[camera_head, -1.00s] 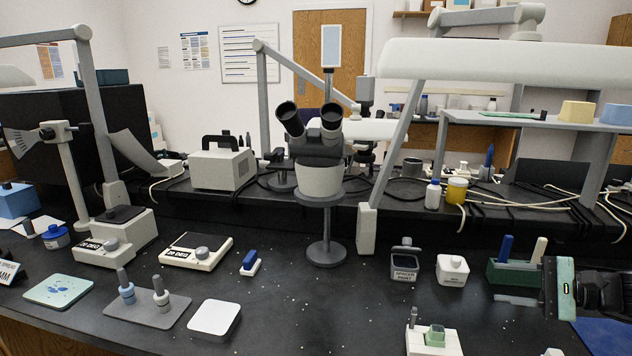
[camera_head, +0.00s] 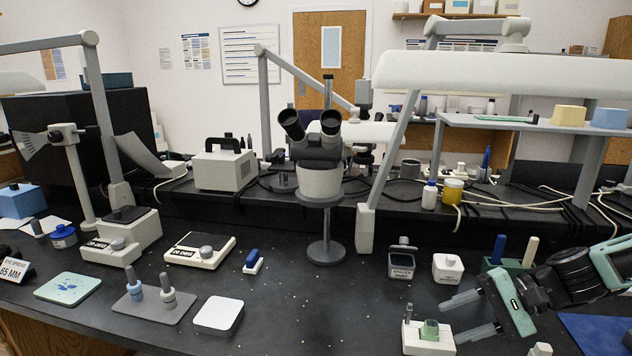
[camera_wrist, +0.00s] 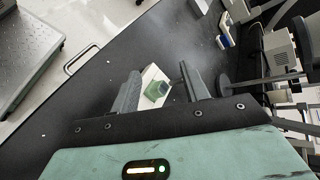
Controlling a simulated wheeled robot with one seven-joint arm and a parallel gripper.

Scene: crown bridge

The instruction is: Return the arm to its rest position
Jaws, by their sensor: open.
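My gripper (camera_head: 472,316) is at the right of the head view, reaching in from the right edge. Its two pale fingers are spread apart with nothing between them, and they point left above the bench. In the wrist view my gripper (camera_wrist: 162,92) shows both dark fingers apart. A white block with a green piece (camera_head: 430,330) stands on the bench just left of and below the fingers. The same green piece (camera_wrist: 156,91) shows beyond the fingers in the wrist view; it is not held.
A green holder with upright tools (camera_head: 500,262) stands behind my gripper. A spacer paint jar (camera_head: 401,262) and a white jar (camera_head: 448,267) stand to its left. A microscope (camera_head: 322,180) stands mid-bench. A blue mat (camera_head: 600,334) lies at right. Bare bench lies around the front middle (camera_head: 320,310).

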